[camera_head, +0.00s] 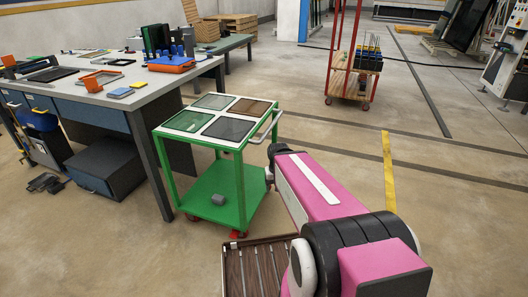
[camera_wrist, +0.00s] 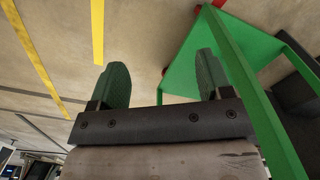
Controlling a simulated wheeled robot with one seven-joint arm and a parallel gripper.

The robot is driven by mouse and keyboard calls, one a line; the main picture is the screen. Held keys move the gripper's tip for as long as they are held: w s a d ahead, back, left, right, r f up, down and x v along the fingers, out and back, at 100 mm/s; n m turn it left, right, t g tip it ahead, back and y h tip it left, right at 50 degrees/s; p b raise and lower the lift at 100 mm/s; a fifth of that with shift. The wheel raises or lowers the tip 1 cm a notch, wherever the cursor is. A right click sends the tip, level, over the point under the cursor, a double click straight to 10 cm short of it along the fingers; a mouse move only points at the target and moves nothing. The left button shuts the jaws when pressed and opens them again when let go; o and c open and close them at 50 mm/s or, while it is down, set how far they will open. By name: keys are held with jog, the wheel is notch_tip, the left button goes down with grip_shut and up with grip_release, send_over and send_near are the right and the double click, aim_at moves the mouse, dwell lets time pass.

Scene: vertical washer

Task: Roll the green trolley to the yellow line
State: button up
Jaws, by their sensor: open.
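The green trolley (camera_head: 222,190) stands upright beside the workbench, with a white-framed top of several dark panels, a lower shelf, red wheels and a pale handle (camera_head: 266,128) at its right end. The yellow line (camera_head: 389,172) lies on the floor to the right, apart from the trolley. My arm reaches to the trolley's right side; its gripper is mostly hidden in the head view. In the wrist view my gripper (camera_wrist: 162,80) is open, with nothing seen between its fingers. The trolley's green frame (camera_wrist: 250,100) is close by the right finger; contact cannot be told.
The workbench (camera_head: 150,92) with tools stands left of the trolley. A brown slatted thing (camera_head: 255,268) lies low in front. A red cart (camera_head: 352,85) stands farther back. The floor between trolley and line is partly hidden by my arm, otherwise clear.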

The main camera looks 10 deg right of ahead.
jog(key=c, duration=0.5)
jog(key=w+a+f+m+y, duration=0.1)
jog(key=w+a+m+y, duration=0.1)
jog(key=w+y, duration=0.35)
jog(key=m+t+y, duration=0.4)
jog(key=t+y, duration=0.6)
jog(key=y, duration=0.2)
send_near(272, 126)
jog(key=x, duration=0.3)
jog(key=w+x, duration=0.1)
jog(key=x, duration=0.3)
jog(key=f+x, duration=0.1)
jog(key=x, duration=0.2)
jog(key=shift+w+d+r, duration=0.1)
jog(key=shift+w, duration=0.35)
grip_shut()
